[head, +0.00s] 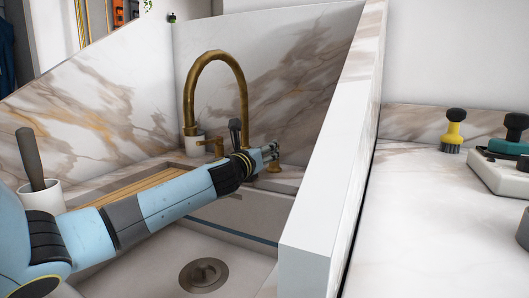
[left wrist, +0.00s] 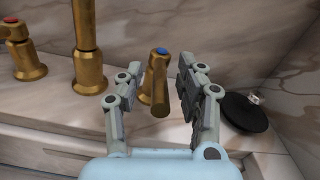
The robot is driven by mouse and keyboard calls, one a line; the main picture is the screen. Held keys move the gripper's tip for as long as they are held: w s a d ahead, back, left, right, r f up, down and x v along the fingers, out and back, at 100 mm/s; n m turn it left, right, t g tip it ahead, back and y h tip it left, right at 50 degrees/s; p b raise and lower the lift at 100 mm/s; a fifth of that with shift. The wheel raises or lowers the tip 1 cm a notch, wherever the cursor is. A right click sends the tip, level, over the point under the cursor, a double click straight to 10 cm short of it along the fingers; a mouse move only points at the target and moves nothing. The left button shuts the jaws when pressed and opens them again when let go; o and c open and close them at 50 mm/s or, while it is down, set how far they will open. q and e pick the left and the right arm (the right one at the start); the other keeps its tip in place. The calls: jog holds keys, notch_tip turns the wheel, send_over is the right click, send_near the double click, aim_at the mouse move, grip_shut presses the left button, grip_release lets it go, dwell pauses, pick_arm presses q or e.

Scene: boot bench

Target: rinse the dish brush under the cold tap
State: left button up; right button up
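The cold tap (left wrist: 160,92), brass with a blue cap, stands between the two fingers of my left gripper (left wrist: 158,72) in the left wrist view. The fingers are spread; whether one touches the tap I cannot tell. In the head view the left gripper (head: 272,153) is at the back right of the sink, above a bit of brass (head: 273,168). A brush with a yellow body, black knob and grey bristles (head: 453,137) stands on the right counter; it may be the dish brush. The tall brass spout (head: 215,56) arches over the sink (head: 160,264). My right gripper is out of view.
A hot tap with a red cap (left wrist: 20,50) stands left of the spout. A black disc (left wrist: 245,113) lies right of my gripper. A white partition (head: 318,215) separates sink and right counter. A teal tool (head: 508,147) rests there. A white cup (head: 42,194) holds a dark handle.

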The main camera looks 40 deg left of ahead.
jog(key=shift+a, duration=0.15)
pick_arm(q)
jog(key=shift+c, duration=0.6)
grip_shut()
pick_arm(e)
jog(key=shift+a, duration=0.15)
pick_arm(q)
jog(key=shift+w+d+r+n+g+y+p, duration=0.15)
jog(key=shift+d+n+g+y, duration=0.1)
jog(key=shift+n+y, duration=0.2)
jog(key=shift+w+d+f+n+g+y+p, duration=0.15)
jog(key=shift+d+n+y, duration=0.15)
jog(key=shift+y, duration=0.25)
jog(key=shift+d+n+g+y, duration=0.25)
jog(key=shift+n+g+y, duration=0.45)
jog(key=shift+y, duration=0.4)
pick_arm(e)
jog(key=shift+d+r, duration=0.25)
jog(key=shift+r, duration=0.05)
